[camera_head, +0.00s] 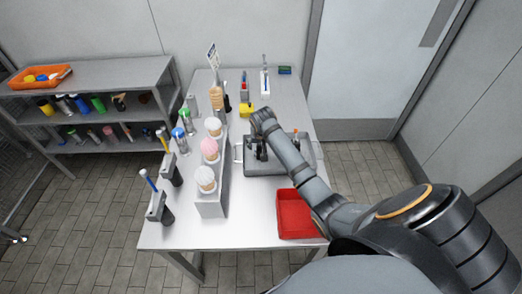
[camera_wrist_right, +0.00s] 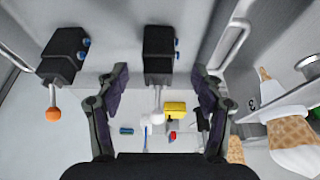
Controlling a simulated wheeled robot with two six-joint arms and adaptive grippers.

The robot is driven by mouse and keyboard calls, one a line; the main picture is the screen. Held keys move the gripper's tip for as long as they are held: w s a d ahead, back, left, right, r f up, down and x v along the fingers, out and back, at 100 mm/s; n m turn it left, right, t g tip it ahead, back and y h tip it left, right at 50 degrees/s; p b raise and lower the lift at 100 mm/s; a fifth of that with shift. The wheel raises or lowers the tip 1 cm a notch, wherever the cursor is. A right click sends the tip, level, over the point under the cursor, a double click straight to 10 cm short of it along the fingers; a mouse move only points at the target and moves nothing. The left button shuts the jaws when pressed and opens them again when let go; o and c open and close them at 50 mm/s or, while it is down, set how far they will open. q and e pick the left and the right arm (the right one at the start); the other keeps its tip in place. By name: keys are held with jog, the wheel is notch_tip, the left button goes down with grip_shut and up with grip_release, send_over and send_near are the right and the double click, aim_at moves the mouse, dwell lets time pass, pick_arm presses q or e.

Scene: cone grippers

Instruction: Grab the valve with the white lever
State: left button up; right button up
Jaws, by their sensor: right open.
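The valve with the white lever (camera_wrist_right: 158,52) shows in the right wrist view. It has a black body with blue ends and a pale stem with a white ball tip. My right gripper (camera_wrist_right: 159,78) is open, with one finger to each side of this valve, and neither visibly touches it. A second valve with an orange-tipped lever (camera_wrist_right: 62,52) is to the left, outside the fingers. In the head view my right gripper (camera_head: 257,150) points down over the grey tray (camera_head: 262,170) and mostly hides the white-lever valve. My left gripper is not in view.
A red bin (camera_head: 296,220) stands at the table's front right. A yellow object (camera_head: 246,111) lies behind my gripper. A shelf (camera_head: 110,72) with an orange basket (camera_head: 40,78) stands left.

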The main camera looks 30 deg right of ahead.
aim_at(261, 146)
jog(key=x, duration=0.3)
jog(key=shift+w+d+f+p, duration=0.1)
jog(key=shift+w+d+p, duration=0.2)
jog(key=shift+p, duration=0.1)
jog(key=shift+x, duration=1.65)
jog(key=c, duration=1.1)
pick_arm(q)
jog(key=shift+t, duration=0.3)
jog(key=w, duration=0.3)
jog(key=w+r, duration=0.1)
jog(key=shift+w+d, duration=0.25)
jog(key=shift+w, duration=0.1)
pick_arm(e)
jog(key=shift+c, duration=1.2)
